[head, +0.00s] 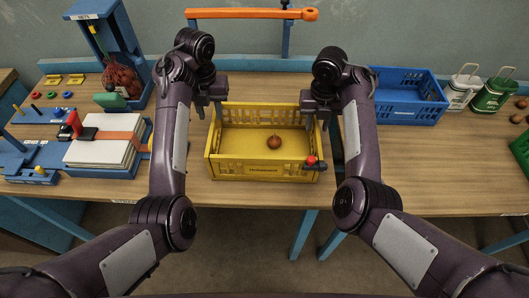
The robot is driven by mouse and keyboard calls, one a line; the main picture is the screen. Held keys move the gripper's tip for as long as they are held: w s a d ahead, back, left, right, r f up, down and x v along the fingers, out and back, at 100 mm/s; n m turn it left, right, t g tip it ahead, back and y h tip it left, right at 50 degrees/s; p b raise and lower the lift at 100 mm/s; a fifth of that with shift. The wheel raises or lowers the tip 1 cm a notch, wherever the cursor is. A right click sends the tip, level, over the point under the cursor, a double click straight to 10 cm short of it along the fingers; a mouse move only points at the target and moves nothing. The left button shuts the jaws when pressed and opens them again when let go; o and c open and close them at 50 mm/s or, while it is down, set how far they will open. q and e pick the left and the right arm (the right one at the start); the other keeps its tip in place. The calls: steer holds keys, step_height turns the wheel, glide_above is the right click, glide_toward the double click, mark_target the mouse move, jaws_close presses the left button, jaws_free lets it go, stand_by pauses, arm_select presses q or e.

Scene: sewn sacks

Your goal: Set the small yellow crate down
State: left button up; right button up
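The small yellow crate (266,170) stands level at the middle of the wooden table, near its front edge; I cannot tell whether its base touches the table. A brown onion (274,142) lies inside it. My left gripper (211,112) points down at the top of the crate's left wall, toward the back. My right gripper (316,116) points down at the top of the right wall in the same way. The fingertips are small and dark, and I cannot tell whether they close on the walls. A red-and-blue piece (315,163) shows at the crate's front right corner.
A blue crate (408,97) stands at the back right beside white and green containers (493,92). An orange bar (252,13) spans the back. At left are a stack of white sheets (104,146) and a blue stand with a filled net sack (121,79). Bare table lies right of the yellow crate.

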steer(key=shift+a+r, duration=0.1)
steer(key=shift+r, duration=1.85)
